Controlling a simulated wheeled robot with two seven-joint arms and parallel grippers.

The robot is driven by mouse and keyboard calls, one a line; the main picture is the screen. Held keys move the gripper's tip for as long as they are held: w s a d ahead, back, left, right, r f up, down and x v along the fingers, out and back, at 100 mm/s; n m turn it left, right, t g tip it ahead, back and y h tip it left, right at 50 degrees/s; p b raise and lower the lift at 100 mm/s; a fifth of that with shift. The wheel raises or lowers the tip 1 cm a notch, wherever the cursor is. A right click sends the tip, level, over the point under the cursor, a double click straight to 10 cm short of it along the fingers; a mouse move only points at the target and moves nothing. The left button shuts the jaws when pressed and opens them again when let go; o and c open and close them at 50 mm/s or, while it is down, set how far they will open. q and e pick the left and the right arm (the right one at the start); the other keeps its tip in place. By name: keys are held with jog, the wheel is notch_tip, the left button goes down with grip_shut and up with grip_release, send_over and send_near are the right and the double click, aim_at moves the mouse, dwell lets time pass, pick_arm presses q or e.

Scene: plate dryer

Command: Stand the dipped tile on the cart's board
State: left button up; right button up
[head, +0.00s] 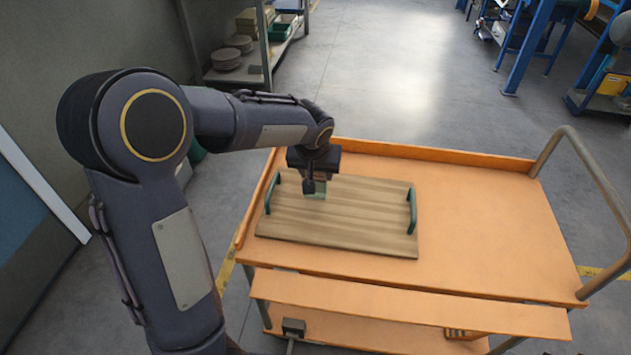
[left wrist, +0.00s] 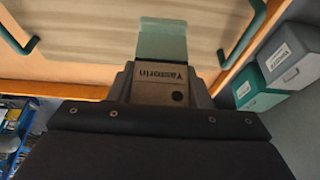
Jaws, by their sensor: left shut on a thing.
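The green tile (head: 316,195) is held below my left gripper (head: 314,182), over the left-middle part of the wooden board. In the left wrist view the tile (left wrist: 162,42) sticks out past the gripper (left wrist: 160,68), with the board behind it. My left gripper is shut on the tile, and its jaws hide part of it. The wooden board (head: 345,230) lies flat on the orange cart (head: 470,225) and has a green handle at each end. I cannot tell whether the tile's lower edge touches the board. My right gripper is not in view.
The cart top right of the board is clear. A raised rim (head: 430,150) runs along its far edge, and a push bar (head: 592,168) stands at the right. A shelf (head: 240,75) is behind left. Grey (left wrist: 287,57) and green (left wrist: 255,90) bins show in the left wrist view.

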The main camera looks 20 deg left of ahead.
pick_arm(q)
jog(key=shift+a+x, duration=0.2)
jog(key=shift+x, duration=1.5)
jog(key=shift+a+x, duration=0.2)
jog(key=shift+x, duration=1.5)
jog(key=shift+f, duration=0.1)
jog(key=o, duration=1)
jog(key=shift+o, duration=0.2)
